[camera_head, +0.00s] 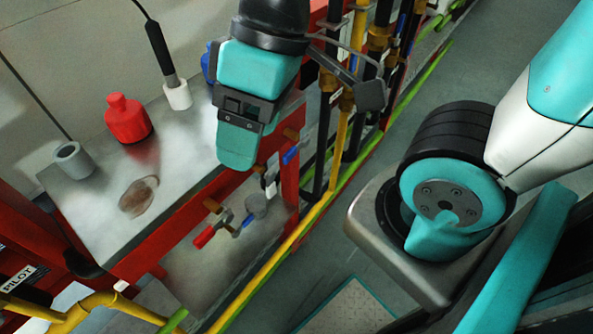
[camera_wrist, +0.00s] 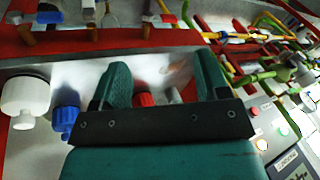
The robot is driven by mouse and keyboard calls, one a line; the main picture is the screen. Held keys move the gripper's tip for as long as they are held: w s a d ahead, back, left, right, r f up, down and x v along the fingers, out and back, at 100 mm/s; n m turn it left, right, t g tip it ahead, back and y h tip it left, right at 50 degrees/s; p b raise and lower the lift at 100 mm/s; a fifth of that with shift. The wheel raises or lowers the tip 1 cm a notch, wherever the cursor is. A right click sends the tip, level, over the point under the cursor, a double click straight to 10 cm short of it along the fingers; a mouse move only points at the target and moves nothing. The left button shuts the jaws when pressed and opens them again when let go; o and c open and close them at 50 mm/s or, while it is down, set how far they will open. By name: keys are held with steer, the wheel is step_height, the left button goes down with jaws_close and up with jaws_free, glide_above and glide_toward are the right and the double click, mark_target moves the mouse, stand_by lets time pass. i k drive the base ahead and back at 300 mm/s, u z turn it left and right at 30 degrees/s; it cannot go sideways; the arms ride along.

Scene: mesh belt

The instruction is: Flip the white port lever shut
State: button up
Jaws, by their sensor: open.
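In the wrist view, a small white lever (camera_wrist: 88,8) shows at the top edge, between a blue lever (camera_wrist: 48,16) and a red one (camera_wrist: 168,18) along the red front rail. It is cut off by the frame, so I cannot tell its full angle. In the head view, a white piece (camera_head: 270,186) shows just right of my gripper, partly hidden. My gripper (camera_head: 238,155) hangs over the front edge of the metal bench. Its two teal fingers are apart with nothing between them, as the wrist view (camera_wrist: 165,80) shows.
A red-handled valve (camera_head: 205,237) sits below the rail. Yellow and green pipes (camera_head: 262,285) run in front, with open floor to their right.

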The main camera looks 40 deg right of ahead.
mark_target(269, 175)
steer(key=u, duration=1.8)
steer(key=k, duration=1.5)
steer(key=z, duration=1.8)
steer(key=i, duration=0.5)
steer(key=z, duration=0.05)
